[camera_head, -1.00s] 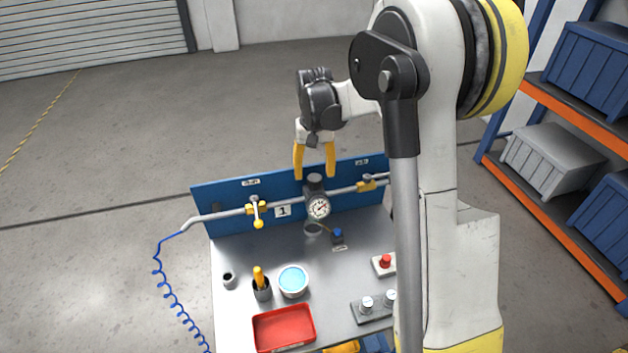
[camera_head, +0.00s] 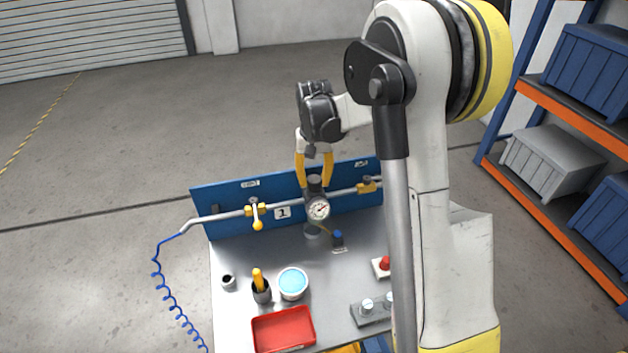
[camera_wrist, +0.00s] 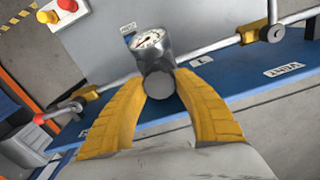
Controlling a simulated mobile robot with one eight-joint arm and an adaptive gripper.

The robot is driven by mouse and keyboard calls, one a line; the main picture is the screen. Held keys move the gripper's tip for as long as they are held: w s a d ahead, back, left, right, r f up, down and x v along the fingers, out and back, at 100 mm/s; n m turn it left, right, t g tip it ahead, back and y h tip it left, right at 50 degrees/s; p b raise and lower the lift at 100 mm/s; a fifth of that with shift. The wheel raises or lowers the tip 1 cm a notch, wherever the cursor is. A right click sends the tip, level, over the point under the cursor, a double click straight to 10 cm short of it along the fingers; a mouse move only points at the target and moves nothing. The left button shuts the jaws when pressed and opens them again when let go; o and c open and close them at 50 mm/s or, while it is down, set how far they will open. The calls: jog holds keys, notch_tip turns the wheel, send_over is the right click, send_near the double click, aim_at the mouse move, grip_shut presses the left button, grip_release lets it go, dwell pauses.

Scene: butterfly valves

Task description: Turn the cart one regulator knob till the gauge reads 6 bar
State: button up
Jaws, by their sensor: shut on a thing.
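The regulator sits on the pipe along the blue panel (camera_head: 230,205), beside a plate marked 1 (camera_head: 283,212). Its dark knob (camera_head: 314,182) stands on top, and in the wrist view the grey round knob end (camera_wrist: 158,83) lies between my fingers. My gripper (camera_head: 314,186), with yellow fingers, points down from above and is shut on the knob, one finger on each side. The round white gauge (camera_head: 318,209) is just below the knob in the head view and also shows in the wrist view (camera_wrist: 149,40). Its needle is too small to read surely.
A yellow-handled valve (camera_head: 256,214) is left of the regulator and a yellow fitting (camera_head: 367,187) is right. On the bench stand a blue-filled bowl (camera_head: 293,282), a red tray (camera_head: 284,330) and a red button (camera_head: 385,263). Shelves (camera_head: 570,120) stand at right.

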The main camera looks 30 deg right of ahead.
aim_at(314, 178)
jog(key=shift+m, duration=0.4)
jog(key=o, duration=1.2)
jog(key=shift+c, duration=0.2)
notch_tip(314, 178, up, 12)
